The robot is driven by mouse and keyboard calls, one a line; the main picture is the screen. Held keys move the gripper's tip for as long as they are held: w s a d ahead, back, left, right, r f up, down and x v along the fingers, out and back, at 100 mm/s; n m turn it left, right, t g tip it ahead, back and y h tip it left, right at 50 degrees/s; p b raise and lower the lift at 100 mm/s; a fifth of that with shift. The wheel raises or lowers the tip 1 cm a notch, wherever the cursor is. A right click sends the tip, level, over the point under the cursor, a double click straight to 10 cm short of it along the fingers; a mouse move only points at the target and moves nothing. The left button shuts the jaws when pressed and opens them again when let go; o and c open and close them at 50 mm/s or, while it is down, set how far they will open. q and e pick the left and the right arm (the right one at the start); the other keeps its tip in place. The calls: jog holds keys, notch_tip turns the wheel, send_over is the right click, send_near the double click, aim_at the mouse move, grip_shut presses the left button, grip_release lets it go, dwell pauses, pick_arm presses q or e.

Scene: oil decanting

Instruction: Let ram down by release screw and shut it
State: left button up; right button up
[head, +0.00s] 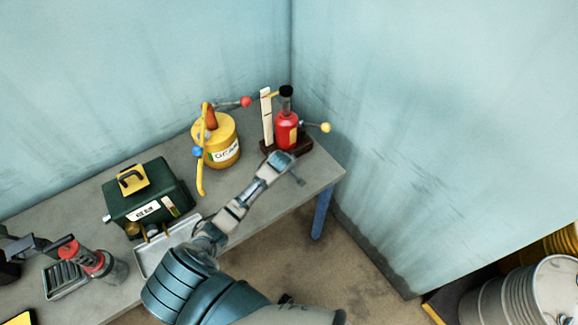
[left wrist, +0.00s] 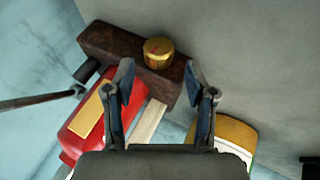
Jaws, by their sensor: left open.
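The red jack (head: 287,133) stands on a dark brown base (head: 272,148) at the table's back right corner, and its red body also shows in the left wrist view (left wrist: 88,122). A grey ram (head: 286,104) with a black top rises from it, beside a pale marked post (head: 266,117). My right gripper is not in view.
A yellow can (head: 224,140) with a red-balled lever stands left of the jack. A handle with a yellow ball (head: 325,127) sticks out to the jack's right. A green toolbox (head: 150,190) and metal tray (head: 150,262) lie further left. Walls (head: 430,130) close in behind.

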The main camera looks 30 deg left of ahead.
pick_arm(q)
jog(key=x, duration=0.5)
jog(key=shift+d, duration=0.15)
jog(key=shift+w+f+b, duration=0.35)
jog(key=shift+f, duration=0.2)
jog(key=shift+a+f, duration=0.15)
jog(key=shift+a, duration=0.1)
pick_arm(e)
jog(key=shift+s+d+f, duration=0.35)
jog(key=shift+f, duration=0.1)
pick_arm(q)
jog(key=shift+c, duration=0.2)
jog(key=c, duration=0.8)
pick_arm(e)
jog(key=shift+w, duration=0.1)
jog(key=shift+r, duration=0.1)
